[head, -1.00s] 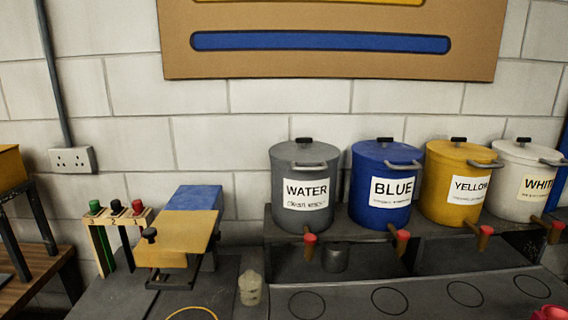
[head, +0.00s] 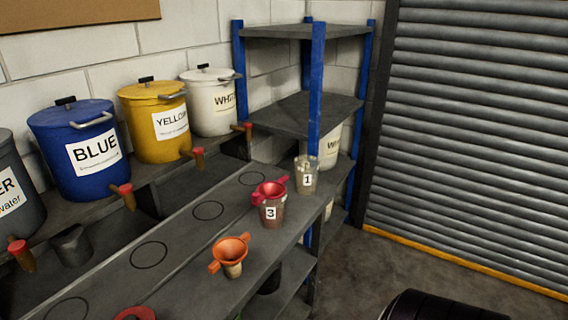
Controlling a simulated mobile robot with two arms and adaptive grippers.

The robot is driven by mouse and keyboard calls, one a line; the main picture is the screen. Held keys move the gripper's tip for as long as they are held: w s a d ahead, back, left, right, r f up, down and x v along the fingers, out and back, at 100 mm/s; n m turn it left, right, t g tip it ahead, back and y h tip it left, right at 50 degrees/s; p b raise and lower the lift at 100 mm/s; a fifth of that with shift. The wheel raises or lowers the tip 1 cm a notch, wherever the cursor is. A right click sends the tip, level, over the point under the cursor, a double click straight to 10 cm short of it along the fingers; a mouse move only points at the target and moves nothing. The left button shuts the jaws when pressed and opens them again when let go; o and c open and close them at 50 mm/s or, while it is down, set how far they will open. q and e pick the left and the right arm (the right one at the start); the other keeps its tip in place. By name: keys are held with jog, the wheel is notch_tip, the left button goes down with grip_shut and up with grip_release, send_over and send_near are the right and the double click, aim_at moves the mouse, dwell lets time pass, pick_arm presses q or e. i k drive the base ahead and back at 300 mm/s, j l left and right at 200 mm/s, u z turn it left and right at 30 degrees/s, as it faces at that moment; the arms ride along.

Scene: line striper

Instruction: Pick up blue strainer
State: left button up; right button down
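I see no blue strainer in the head view. An orange strainer (head: 231,251) sits on a small cup on the bench. A red strainer (head: 270,192) sits on a cup labelled 3 (head: 271,214). Part of another red item (head: 135,313), possibly a strainer, shows at the bottom edge. Neither of my grippers is in view.
Blue (head: 79,150), yellow (head: 155,120) and white (head: 211,101) tanks with taps stand on a raised shelf. A cup labelled 1 (head: 306,175) stands near the bench end. A blue-post rack (head: 316,80) and a roller shutter (head: 480,130) are at the right.

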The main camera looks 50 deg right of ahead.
aim_at(271, 190)
jog(key=z, duration=1.5)
